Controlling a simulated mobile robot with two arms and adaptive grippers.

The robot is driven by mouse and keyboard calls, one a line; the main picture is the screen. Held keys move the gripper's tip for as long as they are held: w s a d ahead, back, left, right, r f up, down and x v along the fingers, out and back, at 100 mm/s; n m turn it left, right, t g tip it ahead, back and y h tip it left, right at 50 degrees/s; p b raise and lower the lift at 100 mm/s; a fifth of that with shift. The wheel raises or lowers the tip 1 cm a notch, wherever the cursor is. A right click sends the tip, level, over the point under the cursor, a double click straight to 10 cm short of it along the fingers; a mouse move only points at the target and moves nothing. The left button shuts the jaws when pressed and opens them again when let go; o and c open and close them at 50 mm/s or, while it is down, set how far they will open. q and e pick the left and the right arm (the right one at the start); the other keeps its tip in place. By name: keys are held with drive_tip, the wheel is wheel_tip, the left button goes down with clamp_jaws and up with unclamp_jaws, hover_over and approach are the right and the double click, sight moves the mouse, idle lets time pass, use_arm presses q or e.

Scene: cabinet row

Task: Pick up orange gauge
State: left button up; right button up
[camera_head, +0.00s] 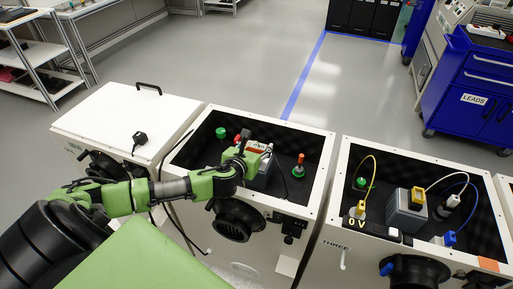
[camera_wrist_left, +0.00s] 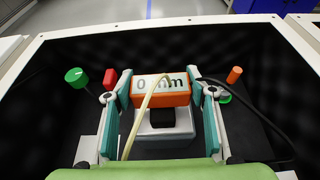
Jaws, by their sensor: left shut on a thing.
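The orange gauge (camera_wrist_left: 178,99) is a small orange box with a white display, seen in the left wrist view between the fingers of my left gripper (camera_wrist_left: 166,100). The gripper is shut on its two sides. A pale cable runs across the front of the gauge. A grey block with a black part (camera_wrist_left: 160,130) shows below it. In the head view my left gripper (camera_head: 243,157) reaches into the middle open cabinet, and the gauge is mostly hidden by it. My right gripper is not in view.
The middle cabinet (camera_head: 322,190) has raised white walls. Inside are a green knob (camera_wrist_left: 77,77), a red part (camera_wrist_left: 110,77) and an orange-topped post (camera_wrist_left: 235,75). A black cable runs at the right. Another open cabinet (camera_head: 345,165) stands to the right.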

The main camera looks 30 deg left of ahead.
use_arm(q)
wheel_tip(320, 180, up, 2)
drive_tip(key=shift+r, duration=0.2)
drive_tip(key=s+r, duration=1)
drive_tip(key=s, duration=0.4)
drive_tip(key=shift+p, duration=0.3)
drive_tip(key=shift+s+r, duration=0.1)
